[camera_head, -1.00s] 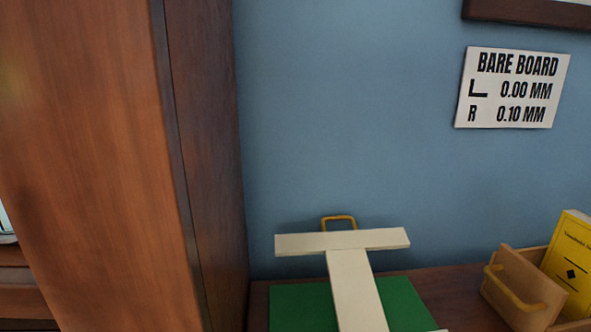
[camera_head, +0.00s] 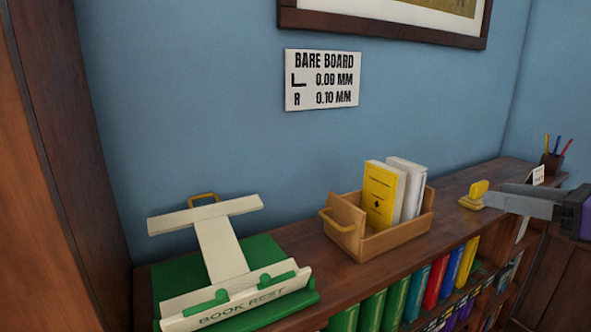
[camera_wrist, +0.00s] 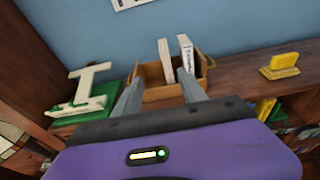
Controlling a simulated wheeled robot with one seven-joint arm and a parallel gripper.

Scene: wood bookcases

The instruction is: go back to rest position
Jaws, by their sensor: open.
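My gripper (camera_head: 500,199) reaches in from the right edge of the head view, above the bookcase top. In the wrist view my gripper (camera_wrist: 160,92) has its two grey fingers spread with nothing held between them. Beyond the fingers is the wooden box (camera_wrist: 158,94) with two books. In the head view the fingertips overlap the edge of a yellow block (camera_head: 472,197), but in the wrist view this block (camera_wrist: 281,64) stands well to the right, apart from the fingers.
A cream book rest (camera_head: 222,245) on a green base stands left on the bookcase top. The wooden box (camera_head: 388,243) holds a yellow and a white book. A pen cup (camera_head: 552,165) is at the far right. Several books fill the shelf below. A tall wooden side (camera_head: 75,170) rises left.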

